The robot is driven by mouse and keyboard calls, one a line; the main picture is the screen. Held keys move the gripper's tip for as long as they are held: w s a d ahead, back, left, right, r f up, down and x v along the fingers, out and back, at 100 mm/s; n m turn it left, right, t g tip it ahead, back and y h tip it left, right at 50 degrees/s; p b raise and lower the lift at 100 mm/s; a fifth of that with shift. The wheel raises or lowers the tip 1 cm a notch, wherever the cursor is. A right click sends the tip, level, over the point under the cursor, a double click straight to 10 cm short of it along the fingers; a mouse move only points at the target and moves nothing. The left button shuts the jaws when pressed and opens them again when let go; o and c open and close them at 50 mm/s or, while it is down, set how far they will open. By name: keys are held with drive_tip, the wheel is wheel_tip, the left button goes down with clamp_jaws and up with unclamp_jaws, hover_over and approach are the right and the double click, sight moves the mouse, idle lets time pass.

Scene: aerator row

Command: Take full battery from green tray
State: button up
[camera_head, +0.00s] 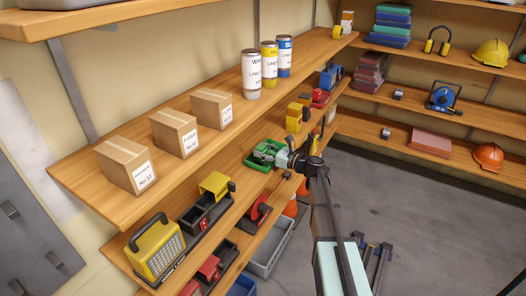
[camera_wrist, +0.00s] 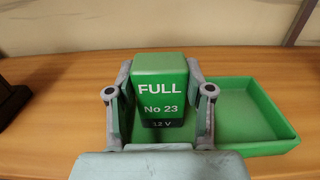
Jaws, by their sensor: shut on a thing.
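The full battery (camera_wrist: 160,85) is green with a black lower band and reads "FULL No 23 12 V" in the wrist view. My gripper (camera_wrist: 160,100) is shut on it, one finger against each side. The battery stands upright at the left part of the green tray (camera_wrist: 262,112); the tray's right part is empty. I cannot tell whether the battery's base touches the tray floor. In the head view my gripper (camera_head: 277,157) reaches over the green tray (camera_head: 252,162) on the middle shelf and mostly hides the battery.
On the same shelf, a yellow item in a black tray (camera_head: 207,208) and a yellow work lamp (camera_head: 156,250) stand nearer. Yellow items (camera_head: 294,116) stand farther along. The upper shelf above holds boxes (camera_head: 174,133) and cans (camera_head: 251,75). A dark object (camera_wrist: 12,95) stands left of the battery.

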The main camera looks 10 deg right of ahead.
drive_tip(key=shift+r, duration=0.15)
drive_tip(key=shift+r+p, duration=1.7)
drive_tip(key=shift+r, duration=1.05)
drive_tip(key=v, duration=1.4)
